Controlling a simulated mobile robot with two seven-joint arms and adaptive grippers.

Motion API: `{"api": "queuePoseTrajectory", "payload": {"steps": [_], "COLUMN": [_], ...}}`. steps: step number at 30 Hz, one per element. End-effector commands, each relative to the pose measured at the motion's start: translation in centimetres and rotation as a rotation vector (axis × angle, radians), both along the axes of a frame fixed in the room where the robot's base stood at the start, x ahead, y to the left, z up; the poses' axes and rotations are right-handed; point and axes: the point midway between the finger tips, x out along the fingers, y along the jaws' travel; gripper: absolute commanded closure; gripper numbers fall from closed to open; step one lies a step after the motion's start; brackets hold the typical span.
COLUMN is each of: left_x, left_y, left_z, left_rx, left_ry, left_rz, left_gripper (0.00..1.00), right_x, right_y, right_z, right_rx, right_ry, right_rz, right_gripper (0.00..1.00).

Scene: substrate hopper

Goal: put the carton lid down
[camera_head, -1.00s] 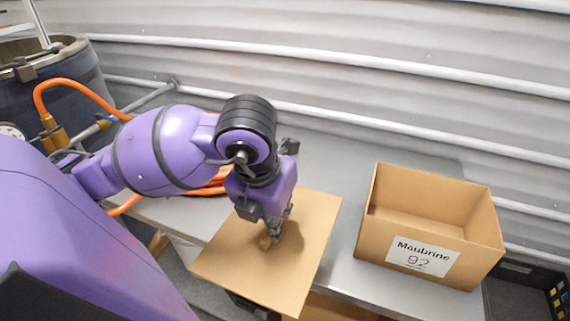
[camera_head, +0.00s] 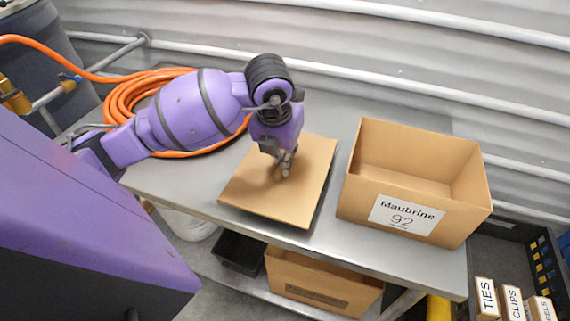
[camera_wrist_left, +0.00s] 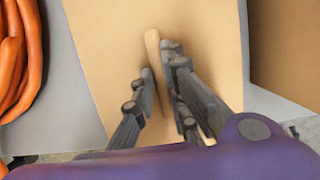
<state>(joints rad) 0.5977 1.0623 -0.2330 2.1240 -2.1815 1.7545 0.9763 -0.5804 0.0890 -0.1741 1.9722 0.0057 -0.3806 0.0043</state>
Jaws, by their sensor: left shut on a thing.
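The carton lid (camera_head: 255,195) is a flat tan square. It is over the grey metal table, just left of the open carton labelled Maubrine 92 (camera_head: 365,190). My left gripper (camera_head: 286,168) is above the lid's middle, shut on its raised grip. In the left wrist view the lid (camera_wrist_left: 105,50) fills the middle, and the two fingers (camera_wrist_left: 160,78) close on the upright tan grip (camera_wrist_left: 153,60). The lid looks at or very near the table top; I cannot tell whether it touches. My right gripper is not in view.
A coiled orange hose (camera_head: 125,105) lies on the table (camera_head: 330,245) to the left of the lid. A tan box (camera_head: 320,280) and a black bin (camera_head: 238,252) are on the shelf below. Small labelled boxes (camera_head: 487,298) stand at lower right. Corrugated wall behind.

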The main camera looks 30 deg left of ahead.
Motion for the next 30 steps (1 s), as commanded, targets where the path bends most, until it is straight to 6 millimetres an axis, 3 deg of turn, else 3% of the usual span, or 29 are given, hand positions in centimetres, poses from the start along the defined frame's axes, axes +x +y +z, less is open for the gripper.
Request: {"api": "queuePoseTrajectory", "payload": {"steps": [5, 12, 23, 24, 27, 30], "left_x": [0.7, 1.0, 1.0, 1.0, 1.0, 1.0], "left_y": [0.1, 0.2, 0.3, 0.2, 0.2, 0.2], "left_z": [-0.9, -4.1, -4.6, -4.5, -4.5, -4.5], "left_rx": [0.000, 0.000, 0.001, 0.001, 0.001, 0.001], "left_ry": [0.000, 0.000, -0.001, -0.001, -0.001, -0.001], "left_rz": [0.001, 0.000, -0.001, -0.001, 0.000, 0.000], "left_gripper": [1.00, 1.00, 1.00, 0.84, 0.71, 0.69], "right_x": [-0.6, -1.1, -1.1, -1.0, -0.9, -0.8], "right_y": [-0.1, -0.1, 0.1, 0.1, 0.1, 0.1], "right_z": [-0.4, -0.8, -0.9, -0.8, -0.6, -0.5], "right_rx": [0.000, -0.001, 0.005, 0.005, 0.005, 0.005], "right_ry": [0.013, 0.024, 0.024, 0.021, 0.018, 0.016], "right_rz": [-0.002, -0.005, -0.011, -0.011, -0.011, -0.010], "right_gripper": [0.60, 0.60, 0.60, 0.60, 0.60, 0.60]}}
